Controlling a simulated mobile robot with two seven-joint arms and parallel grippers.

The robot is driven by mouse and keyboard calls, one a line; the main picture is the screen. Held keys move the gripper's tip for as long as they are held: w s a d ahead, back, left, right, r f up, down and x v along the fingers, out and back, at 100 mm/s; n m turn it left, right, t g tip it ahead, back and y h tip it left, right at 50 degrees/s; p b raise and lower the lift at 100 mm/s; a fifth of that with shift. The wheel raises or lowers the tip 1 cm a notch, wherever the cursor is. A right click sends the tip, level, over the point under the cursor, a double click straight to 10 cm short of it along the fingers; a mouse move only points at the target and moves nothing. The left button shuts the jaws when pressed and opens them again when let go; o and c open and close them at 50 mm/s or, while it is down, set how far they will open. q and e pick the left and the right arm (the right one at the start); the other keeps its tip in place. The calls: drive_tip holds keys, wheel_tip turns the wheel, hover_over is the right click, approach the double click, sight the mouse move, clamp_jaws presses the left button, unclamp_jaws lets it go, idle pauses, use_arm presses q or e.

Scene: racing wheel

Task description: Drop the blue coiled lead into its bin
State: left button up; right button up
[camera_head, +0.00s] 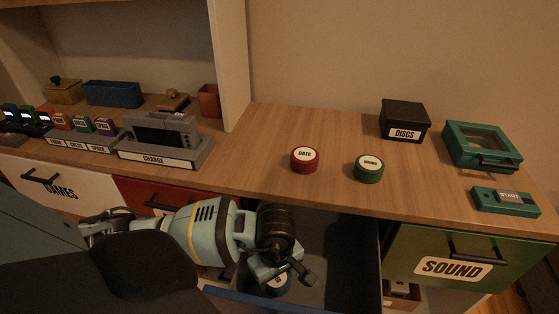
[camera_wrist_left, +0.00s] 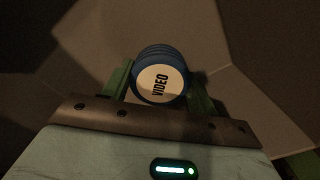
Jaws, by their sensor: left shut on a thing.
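The blue coiled lead (camera_wrist_left: 160,78), a ribbed round coil with a white label reading VIDEO, sits between the fingers of my left gripper (camera_wrist_left: 162,92) in the left wrist view. In the head view the left gripper (camera_head: 281,272) points down, shut on the lead (camera_head: 277,286), which is partly hidden by the fingers. The gripper and lead are over an open dark drawer (camera_head: 345,262) with a blue front (camera_head: 232,298). I cannot tell how far the lead is above the drawer's floor. My right gripper is not in view.
A red coil labelled DATA (camera_head: 304,160) and a green coil (camera_head: 368,169) stand on the wooden top. Behind and right are a black DISCS box (camera_head: 404,121), a teal case (camera_head: 483,146) and a START box (camera_head: 506,200). A green SOUND drawer (camera_head: 470,255) adjoins the open drawer.

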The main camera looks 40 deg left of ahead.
sight(276, 286)
use_arm(q)
drive_tip(key=shift+f+b, duration=0.3)
drive_tip(key=shift+f, duration=1.75)
drive_tip(key=shift+f, duration=0.15)
drive_tip(key=o, duration=1)
